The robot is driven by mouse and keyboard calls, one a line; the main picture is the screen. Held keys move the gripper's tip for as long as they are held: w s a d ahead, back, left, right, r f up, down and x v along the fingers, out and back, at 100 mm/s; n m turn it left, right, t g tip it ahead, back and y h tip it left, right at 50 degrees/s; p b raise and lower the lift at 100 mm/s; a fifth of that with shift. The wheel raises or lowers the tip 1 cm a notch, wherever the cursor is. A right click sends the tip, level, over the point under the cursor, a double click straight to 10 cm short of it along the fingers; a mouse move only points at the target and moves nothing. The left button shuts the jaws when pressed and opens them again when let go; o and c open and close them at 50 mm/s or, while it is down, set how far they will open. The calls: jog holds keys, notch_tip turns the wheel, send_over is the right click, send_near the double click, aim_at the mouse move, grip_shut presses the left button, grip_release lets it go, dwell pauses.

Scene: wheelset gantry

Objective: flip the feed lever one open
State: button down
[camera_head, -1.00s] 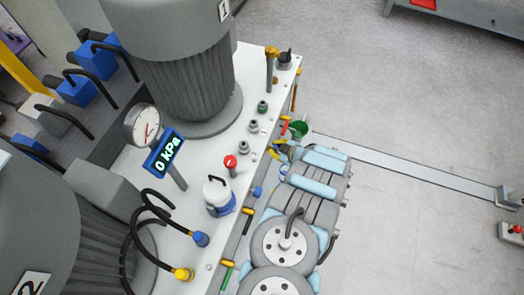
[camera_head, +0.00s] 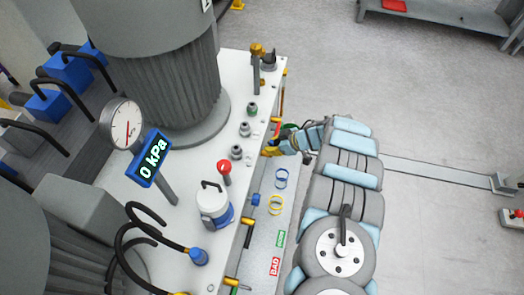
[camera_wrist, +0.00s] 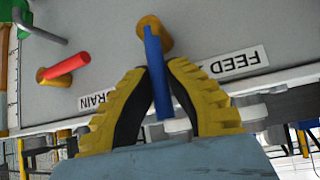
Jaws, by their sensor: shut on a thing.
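The blue lever (camera_wrist: 156,75) hangs from a brass-coloured pivot (camera_wrist: 152,35) on the pale panel in the wrist view. A label reading FEED (camera_wrist: 235,62) sits beside it, upside down; its number is not clear to me. My gripper (camera_wrist: 163,72) has yellow fingers with dark pads, shut on the blue lever with one finger on each side. In the head view my gripper (camera_head: 273,150) is at the side face of the white-topped bench, and the lever it holds cannot be made out there.
A red lever (camera_wrist: 68,66) with a partly covered label (camera_wrist: 97,101) is left of my gripper in the wrist view.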

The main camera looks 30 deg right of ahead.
jog(key=shift+f, duration=0.1)
dwell(0.3)
jog(key=c, duration=1)
grip_release()
jog(key=shift+c, duration=0.2)
jog(key=v, duration=1.2)
jog(key=shift+w+d, duration=0.1)
jog(key=shift+w, duration=0.1)
